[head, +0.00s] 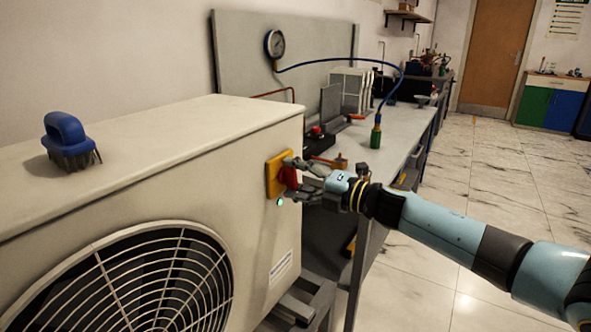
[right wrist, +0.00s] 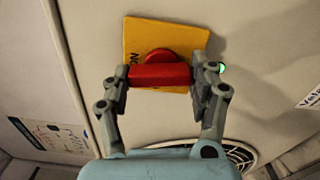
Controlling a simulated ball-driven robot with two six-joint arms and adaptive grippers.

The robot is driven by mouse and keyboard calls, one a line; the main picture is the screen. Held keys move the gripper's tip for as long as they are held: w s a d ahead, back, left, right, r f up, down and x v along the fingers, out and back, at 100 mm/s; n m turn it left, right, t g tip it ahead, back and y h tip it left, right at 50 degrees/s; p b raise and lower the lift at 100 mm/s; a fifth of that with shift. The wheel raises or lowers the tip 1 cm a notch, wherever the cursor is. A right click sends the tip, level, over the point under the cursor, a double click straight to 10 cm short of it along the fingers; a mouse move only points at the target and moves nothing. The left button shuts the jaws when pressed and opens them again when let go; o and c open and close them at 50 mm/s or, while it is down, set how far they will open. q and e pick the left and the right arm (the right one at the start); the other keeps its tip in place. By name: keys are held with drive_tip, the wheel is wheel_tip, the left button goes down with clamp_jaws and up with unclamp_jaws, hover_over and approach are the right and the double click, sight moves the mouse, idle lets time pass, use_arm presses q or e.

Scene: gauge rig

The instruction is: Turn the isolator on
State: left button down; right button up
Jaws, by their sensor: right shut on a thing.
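The isolator is a yellow plate (head: 273,178) with a red rotary handle (head: 288,177) on the side of the cream outdoor unit (head: 200,140). My right gripper (head: 293,175) is shut on the red handle, one finger on each end. In the right wrist view the handle's bar (right wrist: 160,76) lies across the picture between the fingers, and the yellow plate (right wrist: 140,35) sits slightly tilted behind it. Lettering on the plate, seemingly "ON", shows partly left of the handle. A small green light (head: 280,202) glows beside the plate. My left gripper is not in view.
A blue brush (head: 67,138) stands on top of the unit, and a round fan grille (head: 130,285) is on its front. Behind is a workbench (head: 400,130) with a pressure gauge (head: 274,44) and blue hose (head: 340,60). The tiled floor at right is clear.

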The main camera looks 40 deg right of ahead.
drive_tip(key=shift+d+m+p, duration=0.1)
drive_tip(key=shift+m+p, duration=0.55)
drive_tip(key=shift+m, duration=0.45)
drive_tip(key=o, duration=1.2)
drive_tip(key=shift+s+d, duration=0.1)
drive_tip(key=shift+s, duration=0.15)
drive_tip(key=v, duration=1.1)
drive_tip(key=shift+s, duration=0.25)
